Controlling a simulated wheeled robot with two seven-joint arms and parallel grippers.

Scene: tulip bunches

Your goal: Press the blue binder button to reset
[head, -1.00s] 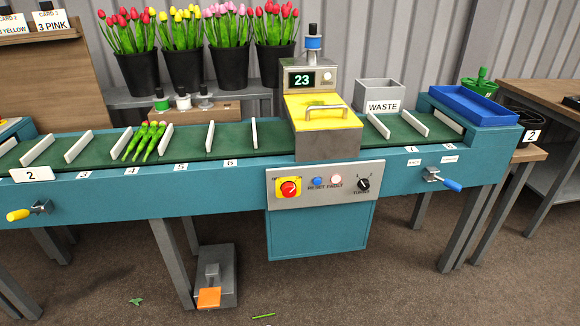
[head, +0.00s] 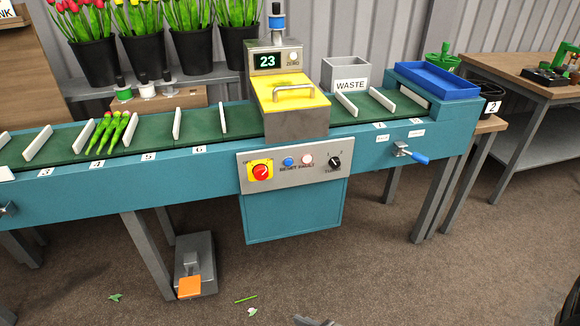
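A small round blue button (head: 288,162) sits on the grey control panel (head: 294,190) on the front of the conveyor, above lettering that seems to read RESET. A pale button or lamp (head: 306,160) marked FAULT is just right of it. A red knob on a yellow plate (head: 260,171) is to its left and a black selector (head: 335,162) to its right. A small grey part (head: 313,321), perhaps a gripper tip of mine, shows at the bottom edge, well below the panel and apart from it. Its fingers are cut off. No other gripper shows clearly.
The teal conveyor (head: 60,188) carries a green tulip bunch (head: 108,132) and a yellow-lidded machine (head: 290,94) displaying 23. A lever with a blue handle (head: 414,155) sticks out at right. A pedal (head: 191,285) stands on the floor.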

